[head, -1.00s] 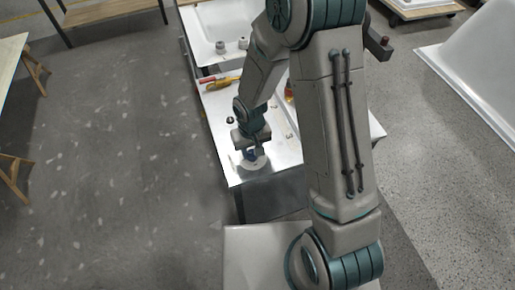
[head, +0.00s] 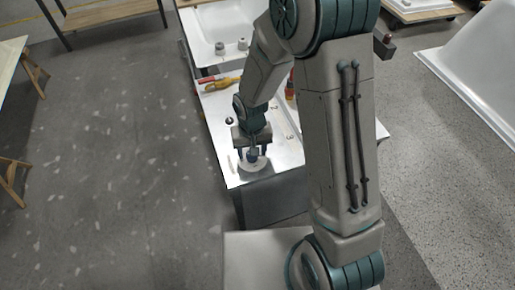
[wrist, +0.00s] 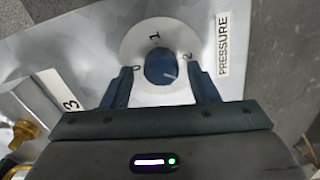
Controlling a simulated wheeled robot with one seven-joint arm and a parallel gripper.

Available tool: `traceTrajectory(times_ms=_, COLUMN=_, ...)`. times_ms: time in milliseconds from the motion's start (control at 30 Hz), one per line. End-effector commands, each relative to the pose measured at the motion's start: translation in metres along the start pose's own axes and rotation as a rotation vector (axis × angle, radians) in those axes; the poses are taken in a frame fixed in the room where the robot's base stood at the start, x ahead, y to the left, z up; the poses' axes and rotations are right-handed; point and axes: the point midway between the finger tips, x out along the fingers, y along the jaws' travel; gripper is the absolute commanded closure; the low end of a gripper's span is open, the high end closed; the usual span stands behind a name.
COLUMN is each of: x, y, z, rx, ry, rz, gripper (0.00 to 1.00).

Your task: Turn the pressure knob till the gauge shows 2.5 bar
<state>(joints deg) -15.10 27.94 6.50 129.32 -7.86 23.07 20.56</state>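The blue pressure knob (wrist: 158,62) sits on a round white dial plate (wrist: 135,45) marked 0, 1 and 2, beside a PRESSURE label (wrist: 223,44). The knob's light pointer line slants to the lower right, a little past the 2. My gripper (wrist: 160,72) is open, one finger on each side of the knob, with a visible gap on both sides. In the head view my gripper (head: 252,154) is over the dial plate (head: 254,168) at the near end of the metal bench. I cannot make out a gauge or its reading in either view.
The metal bench top (head: 285,150) carries number labels, a red and yellow tool (head: 222,84) and a small dark ball knob (head: 229,121). A brass fitting (wrist: 25,132) shows in the wrist view. A white tub (head: 222,22) stands behind. Open floor (head: 110,150) lies to the left.

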Motion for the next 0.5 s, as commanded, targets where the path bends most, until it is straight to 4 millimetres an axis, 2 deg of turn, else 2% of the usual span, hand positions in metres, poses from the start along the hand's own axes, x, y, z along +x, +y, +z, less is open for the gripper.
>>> traceTrajectory(times_ms=300, x=-0.003, y=-0.001, z=0.000, rx=-0.003, ry=0.001, rz=-0.001, gripper=0.46)
traceTrajectory(times_ms=500, x=-0.024, y=-0.002, z=-0.001, rx=-0.004, ry=0.005, rz=-0.001, gripper=0.46)
